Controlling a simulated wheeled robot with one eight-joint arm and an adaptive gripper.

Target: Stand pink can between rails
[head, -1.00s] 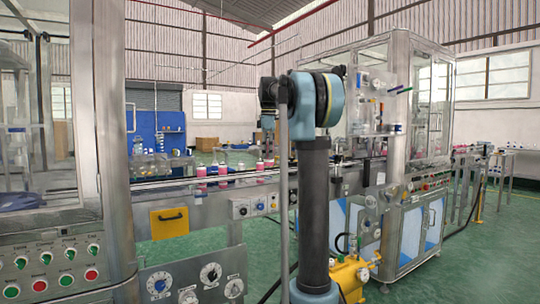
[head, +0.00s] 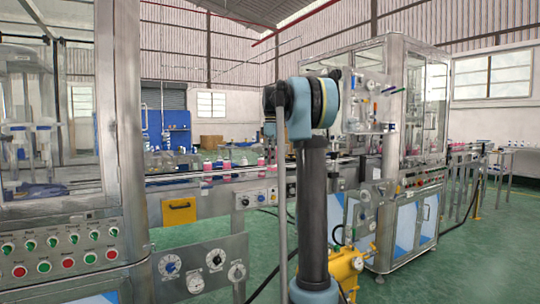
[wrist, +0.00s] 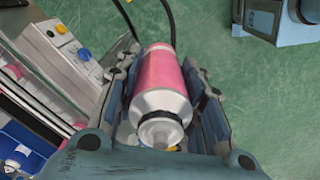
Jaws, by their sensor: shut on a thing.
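My gripper (wrist: 170,100) shows in the wrist view, shut on a pink can (wrist: 160,72) with a white shoulder and a pale cap. The can lies lengthwise between the two fingers, with green floor behind it. In the head view my arm stands in front of the conveyor, and the gripper and held can cannot be made out. The conveyor rails (head: 185,181) run across the middle of the head view. Several pink cans (head: 227,164) stand along the line there. In the wrist view the conveyor edge (wrist: 45,95) and other pink items lie to the left.
A large control cabinet (head: 80,240) with buttons and dials is at the near left. A glass-walled machine (head: 420,110) stands at the right. A yellow unit (head: 345,268) sits low beside my arm. Green floor is open at the lower right.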

